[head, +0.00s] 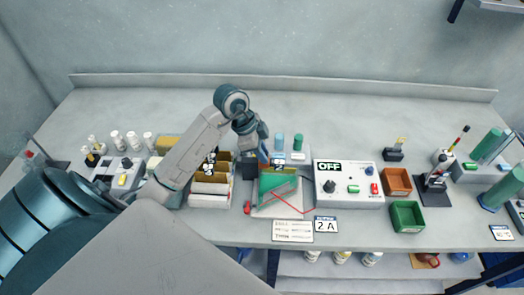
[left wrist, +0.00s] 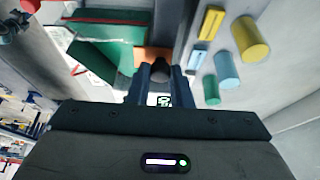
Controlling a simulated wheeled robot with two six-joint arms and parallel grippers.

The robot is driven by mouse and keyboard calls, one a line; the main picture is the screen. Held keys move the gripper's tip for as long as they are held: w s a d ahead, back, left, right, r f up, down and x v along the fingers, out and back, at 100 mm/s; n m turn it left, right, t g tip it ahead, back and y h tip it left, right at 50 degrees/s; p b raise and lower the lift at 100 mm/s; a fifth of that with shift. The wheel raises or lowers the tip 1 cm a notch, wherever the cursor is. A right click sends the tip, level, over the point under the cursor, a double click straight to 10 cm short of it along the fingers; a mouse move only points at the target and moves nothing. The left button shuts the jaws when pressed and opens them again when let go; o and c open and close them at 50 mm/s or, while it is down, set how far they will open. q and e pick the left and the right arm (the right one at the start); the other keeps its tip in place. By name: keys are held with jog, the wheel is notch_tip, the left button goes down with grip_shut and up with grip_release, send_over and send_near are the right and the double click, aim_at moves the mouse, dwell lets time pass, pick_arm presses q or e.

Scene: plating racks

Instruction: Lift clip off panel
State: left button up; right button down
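A green panel (head: 276,184) stands tilted at the middle of the bench, and a red wire (head: 291,206) runs in front of it. The green surface also shows at the upper left of the left wrist view (left wrist: 112,28). My left gripper (head: 264,153) points down at the panel's upper left edge. In the left wrist view its two dark fingers (left wrist: 160,76) stand close together before an orange-brown surface (left wrist: 153,57). The clip cannot be made out apart from the fingers, so I cannot tell whether they grip it. My right gripper is out of view.
A white control box (head: 348,188) with an OFF sign stands right of the panel. An orange bin (head: 397,181) and a green bin (head: 407,216) lie farther right. A divided holder (head: 211,188) stands left. Blue (head: 278,142) and green (head: 298,142) cylinders stand behind.

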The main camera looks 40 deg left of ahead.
pick_arm(q)
grip_shut()
jog(key=shift+s+a+p, duration=0.2)
jog(key=shift+s+a, duration=0.3)
jog(key=shift+a, duration=0.3)
jog(key=shift+s+a+p, duration=0.2)
jog(key=shift+s+a, duration=0.25)
jog(key=shift+a, duration=0.35)
jog(key=shift+o, duration=1.7)
grip_release()
jog(key=o, duration=0.4)
jog(key=shift+c, duration=0.2)
jog(key=shift+o, duration=0.3)
jog(key=shift+s+a, duration=0.1)
jog(key=shift+a, duration=0.05)
